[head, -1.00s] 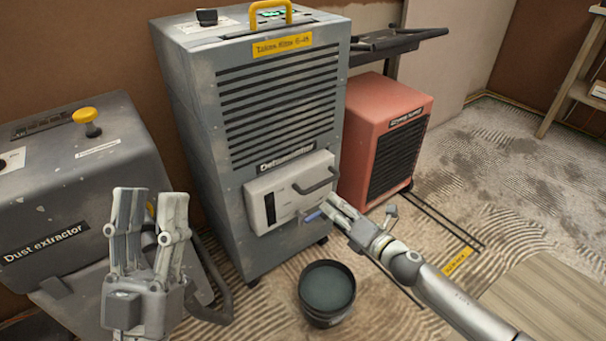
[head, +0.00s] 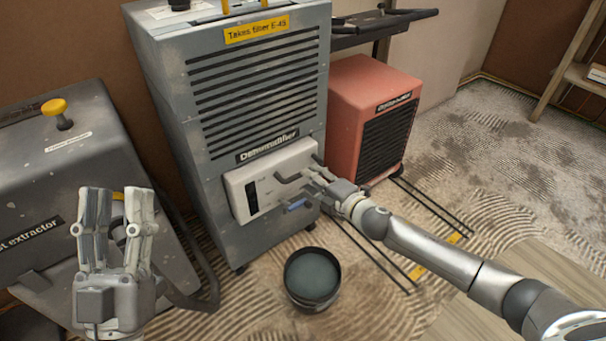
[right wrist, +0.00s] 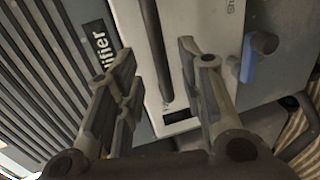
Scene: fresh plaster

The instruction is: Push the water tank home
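The water tank (head: 240,195) is the off-white front box low on the grey dehumidifier (head: 215,150). Its face stands a little proud of the housing, with a dark slot window and a dark bar handle. My right gripper (head: 312,178) is at the tank's right part, by the handle. In the right wrist view, its fingers (right wrist: 155,75) are apart, with the dark handle bar (right wrist: 151,40) showing between them; contact cannot be told. The tank face (right wrist: 128,25) lies behind. My left gripper (head: 118,195) is raised, open and empty, at the lower left.
A blue-ended part (head: 295,206) sits just below the tank. A black bucket (head: 312,300) stands on the floor in front. The dust extractor (head: 40,180) is at left, a red heater (head: 350,100) at right. Combed plaster floor lies around.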

